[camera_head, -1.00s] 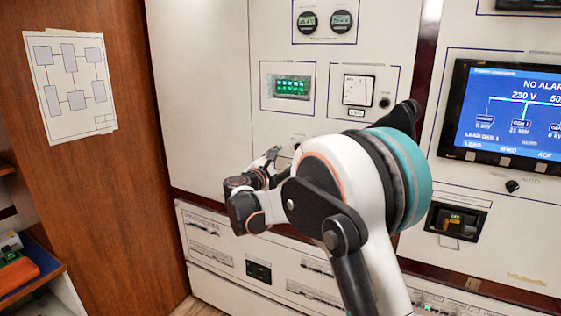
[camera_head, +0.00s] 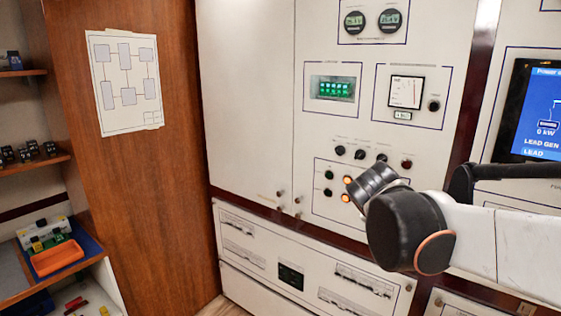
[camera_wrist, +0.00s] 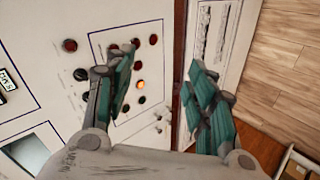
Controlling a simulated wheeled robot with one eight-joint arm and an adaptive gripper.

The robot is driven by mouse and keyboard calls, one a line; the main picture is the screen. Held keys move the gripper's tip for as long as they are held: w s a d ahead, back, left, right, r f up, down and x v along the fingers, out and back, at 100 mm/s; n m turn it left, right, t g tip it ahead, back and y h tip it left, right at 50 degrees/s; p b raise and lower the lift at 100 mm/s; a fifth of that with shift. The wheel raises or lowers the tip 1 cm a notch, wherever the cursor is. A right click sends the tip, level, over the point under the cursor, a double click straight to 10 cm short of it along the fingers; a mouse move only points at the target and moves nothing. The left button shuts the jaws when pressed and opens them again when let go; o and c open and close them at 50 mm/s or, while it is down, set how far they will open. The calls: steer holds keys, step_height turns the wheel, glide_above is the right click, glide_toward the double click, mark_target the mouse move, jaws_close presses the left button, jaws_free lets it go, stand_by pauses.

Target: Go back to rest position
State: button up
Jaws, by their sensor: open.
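My gripper (camera_wrist: 158,98) shows in the wrist view with its two teal-padded fingers wide apart and nothing between them. Beyond the fingers is a white cabinet panel (camera_wrist: 75,110) with red and dark round buttons and one lit orange lamp (camera_wrist: 140,85). I cannot see contact between the fingers and the panel. In the head view my arm reaches in from the right, in front of the lower part of the panel. The fingers themselves are not seen there. Two lit orange lamps (camera_head: 346,198) show just left of and above my arm.
A large screen (camera_head: 535,110) is at the right. A row of knobs (camera_head: 360,154) sits above the lamps. A wooden partition (camera_head: 140,170) with a paper diagram (camera_head: 124,78) stands left. Shelves at far left hold an orange tray (camera_head: 57,258). Wooden floor (camera_wrist: 275,85) shows in the wrist view.

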steer(key=s+a+f+m+y, duration=0.1)
steer(key=s+f+m+y, duration=0.1)
steer(key=s+f, duration=0.2)
steer(key=s+a+f+m+g+y+b, duration=0.1)
steer(key=s+a+f+m, duration=0.1)
steer(key=s, duration=0.8)
steer(key=s+a+f+m+y+b, duration=0.1)
steer(key=s+a+f+m+y, duration=0.1)
steer(key=s+f+m, duration=0.2)
steer(key=s+f, duration=0.2)
steer(key=s, duration=0.2)
steer(key=shift+y, duration=0.3)
steer(key=shift+s, duration=0.1)
stand_by(0.3)
